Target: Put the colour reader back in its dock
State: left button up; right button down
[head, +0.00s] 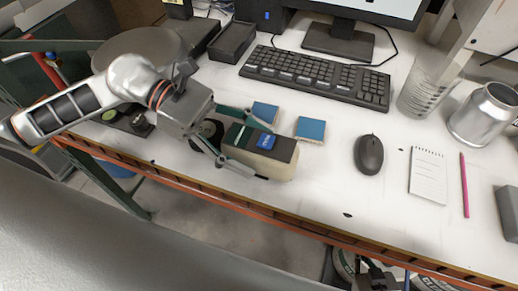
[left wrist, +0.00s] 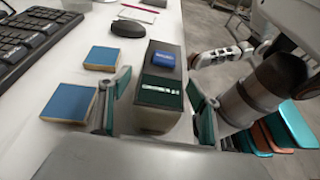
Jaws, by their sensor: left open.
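The colour reader (head: 283,165) is a pale block with a dark top, a blue button and a green label. It stands on the white table near the front edge, and also shows in the left wrist view (left wrist: 160,85). My left gripper (head: 246,148) is open, with one finger along each side of the reader. Whether the fingers touch it I cannot tell. I cannot make out for sure which thing is the dock. A part of my right arm with its gripper (left wrist: 218,57) shows in the left wrist view, too small to read its jaws.
Two blue square tiles (head: 311,129) lie by the reader. A keyboard (head: 318,77), a black open tray (head: 232,42) and a monitor stand (head: 340,40) are behind. A mouse (head: 369,154), notepad (head: 428,175), pink pencil (head: 464,186) and metal can (head: 484,115) are right.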

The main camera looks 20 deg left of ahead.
pick_arm(q)
jog(key=shift+x, duration=0.95)
jog(key=shift+w, duration=0.1)
grip_shut()
notch_tip(320, 180, up, 20)
jog(key=shift+p, duration=0.35)
